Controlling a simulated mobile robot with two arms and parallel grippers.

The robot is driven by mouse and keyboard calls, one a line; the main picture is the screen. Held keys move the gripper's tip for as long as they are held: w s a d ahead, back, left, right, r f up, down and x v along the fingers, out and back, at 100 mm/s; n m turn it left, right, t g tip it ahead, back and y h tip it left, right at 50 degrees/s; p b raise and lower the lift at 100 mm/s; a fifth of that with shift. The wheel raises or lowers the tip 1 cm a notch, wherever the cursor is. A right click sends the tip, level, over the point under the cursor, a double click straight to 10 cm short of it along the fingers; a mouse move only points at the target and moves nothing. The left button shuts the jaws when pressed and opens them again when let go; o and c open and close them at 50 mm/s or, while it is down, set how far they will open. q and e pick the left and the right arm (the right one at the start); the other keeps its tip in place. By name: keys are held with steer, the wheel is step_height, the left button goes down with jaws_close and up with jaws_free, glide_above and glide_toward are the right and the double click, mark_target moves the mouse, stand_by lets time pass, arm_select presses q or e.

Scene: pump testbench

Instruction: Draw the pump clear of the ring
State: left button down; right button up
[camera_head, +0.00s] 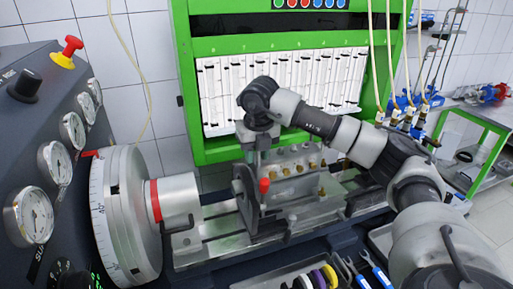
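A dark upright ring-like mount (246,212) stands on the bench bed in the middle of the view. A small red-capped part (264,186) shows against it; I cannot tell whether this belongs to the pump. My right gripper (258,155) points down at the top of the mount. The fingers are too small and dark to tell whether they are open or shut on anything. My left gripper is not in view.
A silver drive cylinder with a red band (180,200) and a large graduated wheel (125,215) stand left of the mount. A gauge panel (45,150) fills the left side. The green test frame (215,20) rises behind. An open tray with coloured rolls (318,277) lies in front.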

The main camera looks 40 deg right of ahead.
steer(key=shift+c, duration=0.2)
jaws_close()
steer(key=shift+r, duration=0.1)
stand_by(1.0)
